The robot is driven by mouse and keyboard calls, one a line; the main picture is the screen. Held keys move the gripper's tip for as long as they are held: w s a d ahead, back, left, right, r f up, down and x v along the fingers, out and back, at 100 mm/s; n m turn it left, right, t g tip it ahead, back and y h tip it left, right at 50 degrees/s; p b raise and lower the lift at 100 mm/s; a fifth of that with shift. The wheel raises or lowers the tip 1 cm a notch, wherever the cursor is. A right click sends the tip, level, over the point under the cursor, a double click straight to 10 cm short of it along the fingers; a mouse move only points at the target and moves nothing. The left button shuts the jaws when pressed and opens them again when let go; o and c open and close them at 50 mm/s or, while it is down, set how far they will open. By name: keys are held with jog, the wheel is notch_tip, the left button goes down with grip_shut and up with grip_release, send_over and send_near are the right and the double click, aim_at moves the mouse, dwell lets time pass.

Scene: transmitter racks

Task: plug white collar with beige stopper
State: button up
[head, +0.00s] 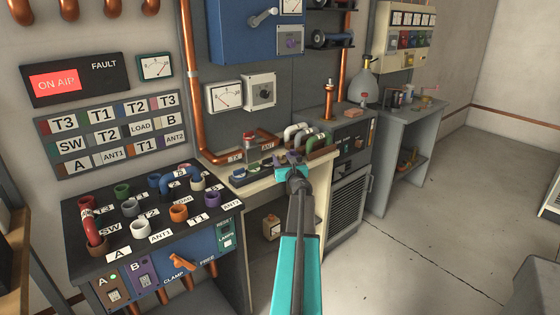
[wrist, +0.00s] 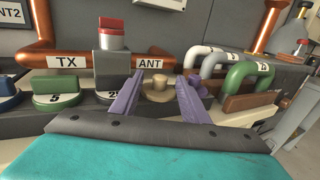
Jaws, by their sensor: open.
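The beige stopper (wrist: 155,86) stands on the bench's dark strip below the ANT label in the wrist view. My gripper (wrist: 159,80) is open, its two purple fingers either side of the stopper in that picture; contact cannot be told. In the head view my gripper (head: 290,158) is over the bench, and I cannot make out the stopper behind it. A white collar (head: 130,208) stands on the dark top of the blue patch console at lower left, its top open, among collars of other colours. My gripper is to its right and farther back.
A grey block with a red top (wrist: 111,50) and green plug 5 (wrist: 56,89) stand left of the stopper. White, grey and green (wrist: 250,76) bent links stand right. Copper pipe (wrist: 60,55) runs behind. A red link (head: 90,222) and blue link (head: 180,174) arch over the console.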

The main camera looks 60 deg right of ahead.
aim_at(282, 162)
dwell(0.3)
grip_shut()
jog(key=shift+r, duration=0.1)
jog(key=shift+r, duration=0.7)
notch_tip(282, 162, up, 2)
jog(key=shift+r, duration=0.1)
jog(key=r+b+v, duration=0.1)
jog(key=v, duration=1.5)
jog(key=shift+r, duration=0.15)
jog(key=shift+a, duration=0.1)
